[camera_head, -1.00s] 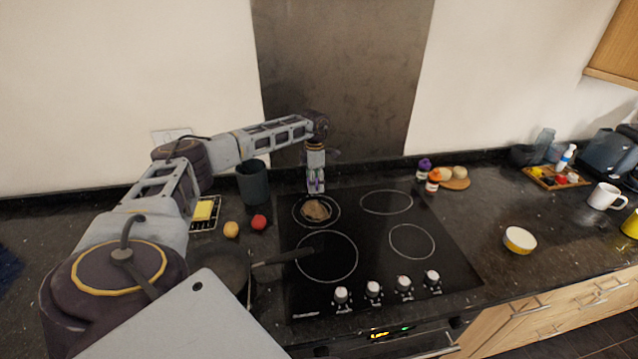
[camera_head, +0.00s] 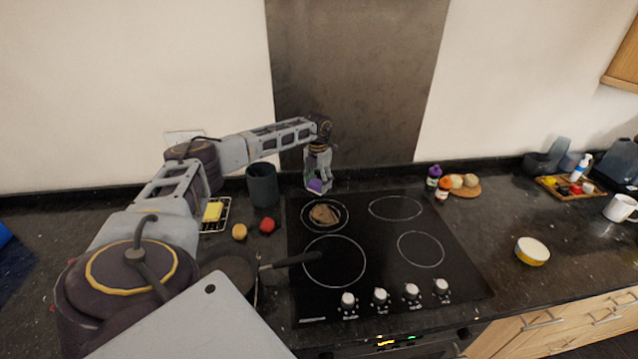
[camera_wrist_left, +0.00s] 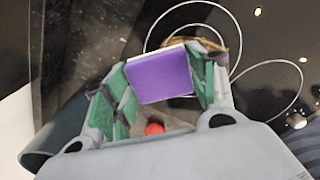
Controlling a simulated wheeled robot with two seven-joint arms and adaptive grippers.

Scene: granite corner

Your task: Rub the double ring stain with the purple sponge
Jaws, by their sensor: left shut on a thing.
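The purple sponge (camera_head: 316,186) is gripped between the fingers of my left gripper (camera_head: 318,181), held just behind the back left burner ring of the cooktop. In the left wrist view the sponge (camera_wrist_left: 160,76) shows its purple face between two green finger pads (camera_wrist_left: 165,88). A brown patch (camera_head: 324,214) lies inside the back left ring, in front of the sponge. In the wrist view the patch (camera_wrist_left: 205,44) is partly hidden behind the sponge and a finger. Sponge and patch look apart. My right gripper is not in view.
The black cooktop (camera_head: 376,262) has knobs along its front. A dark cup (camera_head: 262,186), butter on a rack (camera_head: 213,211), a yellow fruit (camera_head: 239,231) and a red one (camera_head: 267,225) stand left of it. A pan (camera_head: 232,268) reaches its handle over the cooktop.

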